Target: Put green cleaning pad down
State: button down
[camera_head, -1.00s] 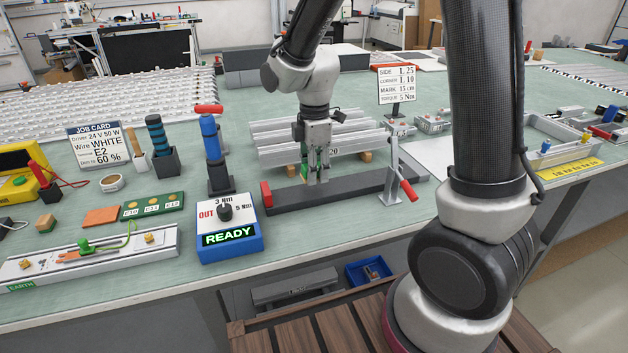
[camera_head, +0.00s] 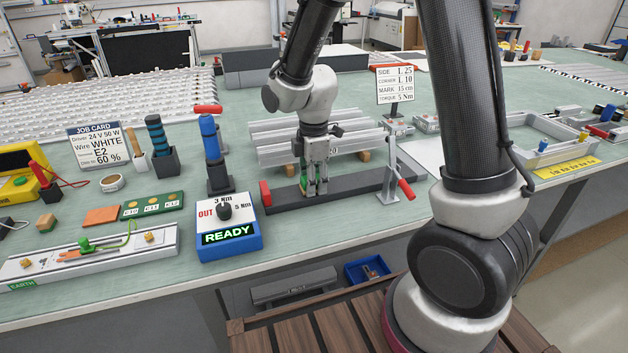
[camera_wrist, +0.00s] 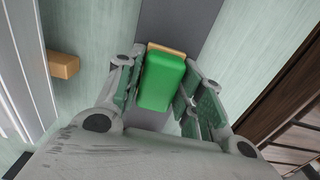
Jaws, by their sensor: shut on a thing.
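The green cleaning pad (camera_wrist: 162,80) shows large in the wrist view, with a tan layer along its far edge. My gripper (camera_wrist: 160,95) has a finger on each side of the pad and is shut on it. In the head view my gripper (camera_head: 314,192) points down over the dark grey bar (camera_head: 345,184), and only a sliver of the pad (camera_head: 304,181) shows between the fingers. The pad is at or just above the bar; I cannot tell whether it touches it.
A red-handled clamp (camera_head: 398,182) stands at the bar's right end. The blue torque box (camera_head: 230,232), reading READY, stands to the left in front. Silver aluminium profiles (camera_head: 340,142) lie behind on wooden blocks. The bench edge is close in front.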

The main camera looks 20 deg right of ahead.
jog(key=c, duration=1.1)
grip_release()
jog(key=shift+s+f, duration=0.3)
jog(key=shift+f, duration=0.2)
jog(key=shift+c, duration=0.2)
jog(key=shift+o, duration=0.9)
jog(key=shift+w+f, duration=0.15)
jog(key=shift+w, duration=0.05)
jog(key=shift+w+r, duration=0.1)
jog(key=shift+r, duration=0.55)
notch_tip(320, 180, up, 12)
jog(key=f, duration=0.1)
jog(key=s+d+r+m+t, duration=0.2)
jog(key=s+d+r+m, duration=0.3)
jog(key=s+d+m, duration=0.2)
jog(key=s+d+r+m+t, duration=0.2)
jog(key=s+d+r+m, duration=0.3)
jog(key=s+d+m, duration=0.3)
jog(key=s+m, duration=0.3)
jog(key=s, duration=0.1)
